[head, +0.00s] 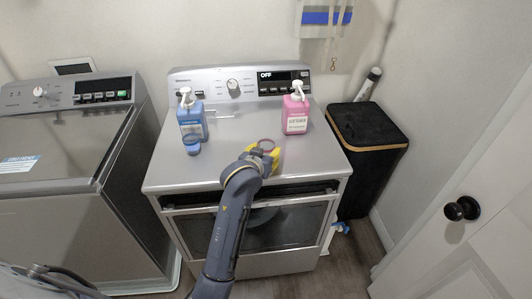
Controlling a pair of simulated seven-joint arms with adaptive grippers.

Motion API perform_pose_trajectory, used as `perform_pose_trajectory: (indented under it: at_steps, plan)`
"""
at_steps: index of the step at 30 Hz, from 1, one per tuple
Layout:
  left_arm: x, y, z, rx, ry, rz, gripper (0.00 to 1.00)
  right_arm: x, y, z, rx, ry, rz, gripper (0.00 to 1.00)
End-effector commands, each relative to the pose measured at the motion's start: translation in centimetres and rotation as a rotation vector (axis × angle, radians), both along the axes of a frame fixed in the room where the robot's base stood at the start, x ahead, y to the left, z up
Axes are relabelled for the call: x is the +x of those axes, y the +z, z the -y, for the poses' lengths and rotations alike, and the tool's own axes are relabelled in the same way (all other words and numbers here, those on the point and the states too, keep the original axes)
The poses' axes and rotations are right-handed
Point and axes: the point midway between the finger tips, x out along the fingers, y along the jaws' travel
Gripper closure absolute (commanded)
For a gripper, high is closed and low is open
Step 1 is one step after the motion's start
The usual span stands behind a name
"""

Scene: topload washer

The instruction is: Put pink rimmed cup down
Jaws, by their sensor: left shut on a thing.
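The pink rimmed cup (266,145) shows as a small ring-shaped rim over the top of the silver dryer (232,160). My left gripper (265,153), with yellow fingers, is shut on the cup near the front middle of the dryer top. The cup's lower part is hidden by the gripper, so I cannot tell whether it touches the surface. My right gripper is not in view.
A blue detergent bottle (191,118) and a small blue container (192,145) stand to the left. A pink detergent bottle (296,112) stands to the right. The dryer top's front left is clear. A washer (60,150) stands further left.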

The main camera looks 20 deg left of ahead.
Motion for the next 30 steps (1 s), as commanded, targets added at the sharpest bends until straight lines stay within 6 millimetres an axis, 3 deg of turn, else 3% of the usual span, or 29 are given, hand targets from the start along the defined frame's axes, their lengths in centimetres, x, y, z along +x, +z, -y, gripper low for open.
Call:
perform_pose_trajectory:
  at_steps: [16, 17, 22, 30]
  plan:
    - [0.0, -0.69, -0.01, 0.0, 0.0, 0.001, 0.71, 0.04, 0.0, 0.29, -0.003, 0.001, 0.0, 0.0]
    - [0.02, -0.67, -0.01, 0.0, 0.0, 0.001, 0.52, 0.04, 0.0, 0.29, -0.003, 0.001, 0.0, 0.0]
    - [0.01, -0.64, -0.01, 0.0, 0.0, 0.001, 0.33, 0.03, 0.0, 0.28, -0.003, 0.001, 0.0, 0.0]
    - [0.02, -0.64, -0.02, 0.001, 0.0, 0.002, 0.33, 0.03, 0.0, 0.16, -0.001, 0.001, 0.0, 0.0]
